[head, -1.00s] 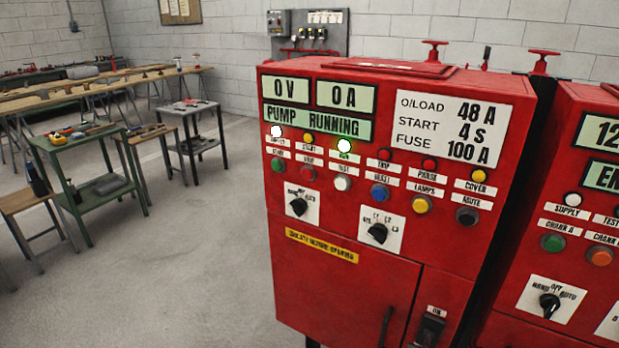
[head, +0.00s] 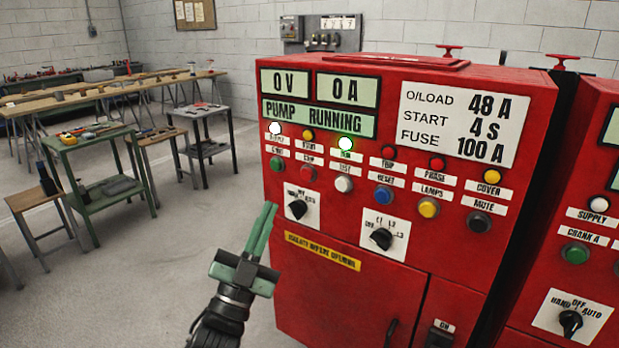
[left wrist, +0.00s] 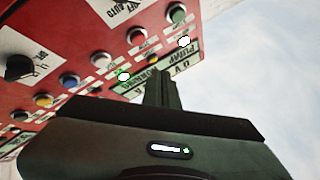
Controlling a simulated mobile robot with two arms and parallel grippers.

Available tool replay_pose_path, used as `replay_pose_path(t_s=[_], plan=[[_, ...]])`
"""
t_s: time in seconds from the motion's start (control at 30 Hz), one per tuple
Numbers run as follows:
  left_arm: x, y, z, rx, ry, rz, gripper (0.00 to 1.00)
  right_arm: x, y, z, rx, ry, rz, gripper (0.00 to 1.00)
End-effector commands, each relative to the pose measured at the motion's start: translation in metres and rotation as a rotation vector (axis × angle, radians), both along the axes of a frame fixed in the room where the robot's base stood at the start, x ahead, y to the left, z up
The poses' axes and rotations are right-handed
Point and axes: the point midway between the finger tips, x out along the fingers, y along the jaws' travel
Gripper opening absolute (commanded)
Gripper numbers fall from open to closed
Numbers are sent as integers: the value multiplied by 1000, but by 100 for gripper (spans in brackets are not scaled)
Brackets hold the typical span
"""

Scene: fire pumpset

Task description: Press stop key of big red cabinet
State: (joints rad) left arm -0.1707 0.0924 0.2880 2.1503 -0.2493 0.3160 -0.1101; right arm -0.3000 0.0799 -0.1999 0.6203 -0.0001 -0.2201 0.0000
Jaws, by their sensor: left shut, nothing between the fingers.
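The big red cabinet (head: 340,285) stands in the middle of the head view. Its red push button (head: 309,173) sits in the key row between a green button (head: 277,165) and a white one (head: 344,184); its small label is blurred. The red button also shows in the left wrist view (left wrist: 137,36), with the green button (left wrist: 177,14) beside it. My left gripper (head: 270,208) is shut and empty, pointing up, below and left of the key row. In the left wrist view its fingers (left wrist: 160,78) appear apart from the red button. My right gripper is out of view.
A selector knob (head: 298,208) sits below the keys. The display reads PUMP RUNNING (head: 318,118), with a lit green lamp (head: 346,143). A second red cabinet (head: 590,215) stands at the right. A green table (head: 95,150) and workbenches stand left; the floor between is clear.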

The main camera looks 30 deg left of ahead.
Motion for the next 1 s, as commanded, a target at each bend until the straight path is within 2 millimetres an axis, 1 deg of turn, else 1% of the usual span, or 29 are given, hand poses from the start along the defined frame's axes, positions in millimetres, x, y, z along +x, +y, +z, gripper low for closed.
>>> replay_pose_path(t_s=[0.03,0.1,0.2,0.57,0.67,0.77,1.0], plan=[[-7,-1,10,14,-28,3,0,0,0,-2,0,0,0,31],[-13,-2,19,25,-53,6,0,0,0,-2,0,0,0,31],[-17,-3,26,34,-70,9,0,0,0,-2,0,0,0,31],[-17,-3,27,35,-72,9,0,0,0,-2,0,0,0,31],[-13,-3,27,35,-73,8,0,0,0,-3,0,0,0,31],[-4,-4,26,34,-74,9,0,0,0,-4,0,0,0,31],[30,-7,26,35,-74,9,0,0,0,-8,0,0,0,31]])
